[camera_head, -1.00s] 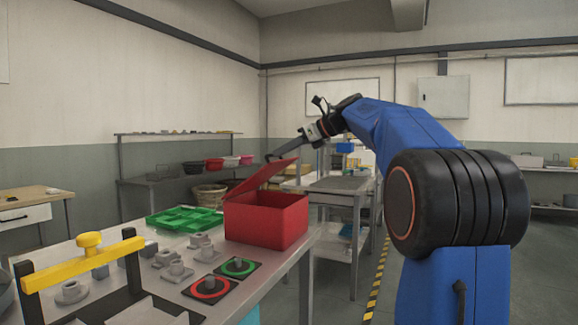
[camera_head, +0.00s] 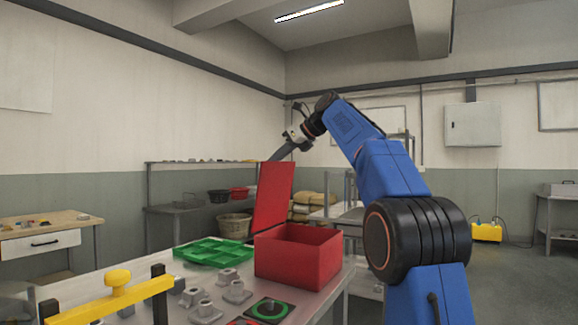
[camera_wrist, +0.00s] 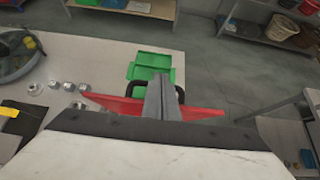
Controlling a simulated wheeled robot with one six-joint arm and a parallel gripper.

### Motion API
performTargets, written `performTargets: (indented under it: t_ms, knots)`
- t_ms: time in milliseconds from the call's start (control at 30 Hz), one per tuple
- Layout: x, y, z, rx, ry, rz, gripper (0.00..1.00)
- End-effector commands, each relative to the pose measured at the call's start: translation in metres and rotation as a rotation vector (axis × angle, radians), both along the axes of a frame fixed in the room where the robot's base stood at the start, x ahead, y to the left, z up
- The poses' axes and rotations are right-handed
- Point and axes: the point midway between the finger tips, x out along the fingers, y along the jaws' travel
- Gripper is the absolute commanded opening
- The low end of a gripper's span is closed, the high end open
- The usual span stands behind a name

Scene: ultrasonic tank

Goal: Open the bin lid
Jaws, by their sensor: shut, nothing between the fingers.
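The red bin (camera_head: 300,258) stands on the near table, right of the green tray. Its red lid (camera_head: 273,196) is raised close to upright, hinged on the bin's left side, and the bin's opening shows. My gripper (camera_head: 276,157) is shut and empty at the lid's top edge; in the head view its tips are partly hidden behind the lid. In the wrist view the shut fingers (camera_wrist: 160,98) cross the red lid (camera_wrist: 110,103), which shows as a thin strip. I cannot tell whether the fingers touch it.
A green divided tray (camera_head: 213,252) lies left of the bin, with several grey metal parts (camera_head: 237,291) in front. A yellow-handled frame (camera_head: 118,292) stands at the table's near left. Shelves and a basket (camera_head: 234,226) stand behind.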

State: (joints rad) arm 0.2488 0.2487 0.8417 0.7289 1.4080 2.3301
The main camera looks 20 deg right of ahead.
Motion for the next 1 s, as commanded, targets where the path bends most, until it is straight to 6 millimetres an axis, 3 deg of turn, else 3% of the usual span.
performTargets:
  t_ms: [300, 1000]
  knots:
    - [0.039, 0.032, -0.002, -0.001, 0.001, 0.001, 0.00]
    - [0.040, 0.032, -0.002, 0.000, 0.000, 0.000, 0.00]
